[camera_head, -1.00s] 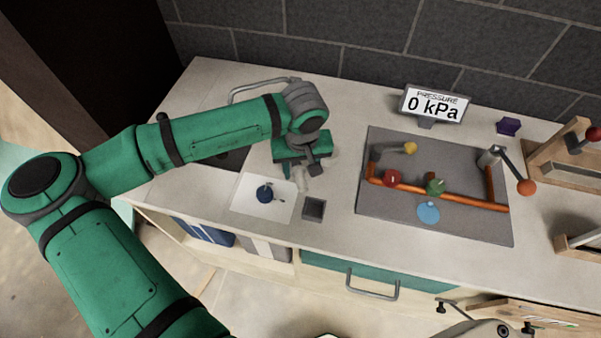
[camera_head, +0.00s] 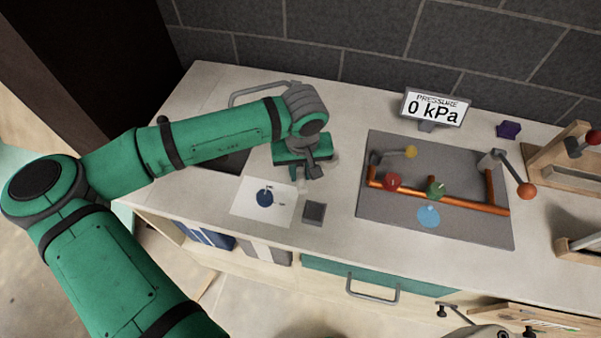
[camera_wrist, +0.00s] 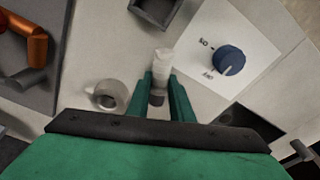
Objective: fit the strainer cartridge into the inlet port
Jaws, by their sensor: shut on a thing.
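My gripper (camera_wrist: 168,95) is shut on a pale, partly see-through cylinder, which looks like the strainer cartridge (camera_wrist: 163,61). Its near end shows between the green fingers and its pale end sticks out beyond them. In the head view my gripper (camera_head: 304,176) is over the counter, behind the white card, and mostly hides the cartridge. A round, open, pale ring-like fitting (camera_wrist: 109,95) stands just left of the fingers in the wrist view, apart from the cartridge. It may be the inlet port; I cannot tell for sure.
A blue knob (camera_wrist: 229,60) sits on a white card (camera_head: 246,210). A small grey square bin (camera_head: 314,212) is beside it. A grey panel (camera_head: 465,231) with orange pipes and coloured valves lies right. The pressure display (camera_head: 434,107) reads 0 kPa. Bare counter lies between.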

